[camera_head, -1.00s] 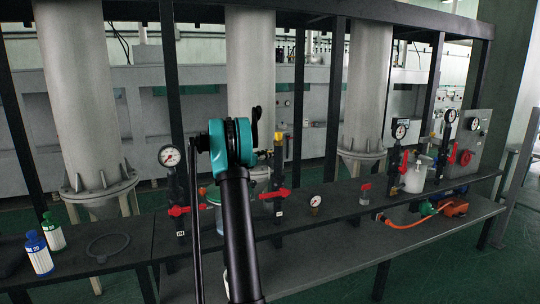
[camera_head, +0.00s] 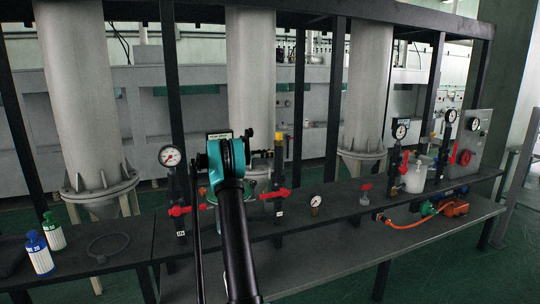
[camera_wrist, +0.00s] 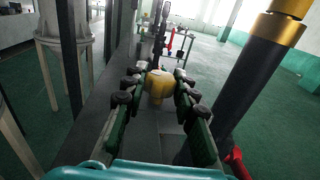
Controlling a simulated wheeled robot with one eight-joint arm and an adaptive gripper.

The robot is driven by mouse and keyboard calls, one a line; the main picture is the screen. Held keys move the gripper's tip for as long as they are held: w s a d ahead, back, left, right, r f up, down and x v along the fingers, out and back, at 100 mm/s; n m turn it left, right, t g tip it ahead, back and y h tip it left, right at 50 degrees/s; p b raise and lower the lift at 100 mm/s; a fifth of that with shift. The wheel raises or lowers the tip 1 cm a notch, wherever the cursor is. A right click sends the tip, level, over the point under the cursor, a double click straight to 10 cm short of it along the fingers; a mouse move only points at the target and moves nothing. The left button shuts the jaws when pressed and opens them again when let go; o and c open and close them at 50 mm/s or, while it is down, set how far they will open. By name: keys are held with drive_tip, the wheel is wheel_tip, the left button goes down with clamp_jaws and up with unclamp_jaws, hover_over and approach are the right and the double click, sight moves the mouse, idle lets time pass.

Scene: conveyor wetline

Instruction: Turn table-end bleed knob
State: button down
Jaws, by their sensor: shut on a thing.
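In the wrist view, a rounded yellow knob (camera_wrist: 158,83) sits between the tips of my gripper (camera_wrist: 160,70). The gripper's two green fingers with dark round pads are closed on it from both sides. What the knob is mounted on is mostly hidden beneath it. In the head view, my black and teal arm stands in front of the middle of the bench. It hides the gripper and the held knob there.
A black post with a yellow top (camera_wrist: 267,65) rises close to the gripper's right. Red-handled valves (camera_head: 180,210), a pressure gauge (camera_head: 171,156) and a small gauge (camera_head: 315,201) stand on the bench. Bottles (camera_head: 39,254) stand at left. An orange hose (camera_head: 412,222) lies at right.

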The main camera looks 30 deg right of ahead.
drive_tip(key=c, duration=1.2)
unclamp_jaws()
drive_tip(key=v, duration=1.2)
